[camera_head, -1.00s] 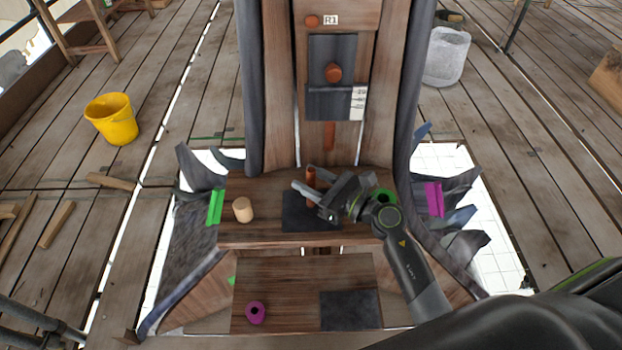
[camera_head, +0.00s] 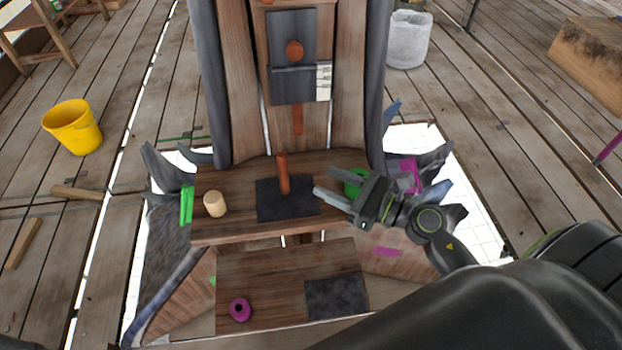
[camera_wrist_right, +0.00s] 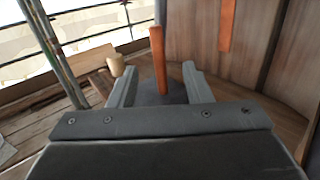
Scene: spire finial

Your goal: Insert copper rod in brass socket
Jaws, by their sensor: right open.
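The copper rod (camera_head: 283,173) stands upright on a dark square pad (camera_head: 268,208) on the upper wooden shelf. It also shows in the right wrist view (camera_wrist_right: 158,60), ahead of the spread fingers and in line with the gap between them. My right gripper (camera_head: 324,181) is open and empty, to the right of the rod and apart from it, with its fingers pointing towards it. I cannot pick out a brass socket for sure; the rod's foot shows no clear socket around it. My left gripper is not in view.
A pale wooden cylinder (camera_head: 215,204) stands left of the pad. A green ring (camera_head: 355,180) is partly hidden behind my right gripper. A purple ring (camera_head: 239,309) and another dark pad (camera_head: 337,296) are on the lower shelf.

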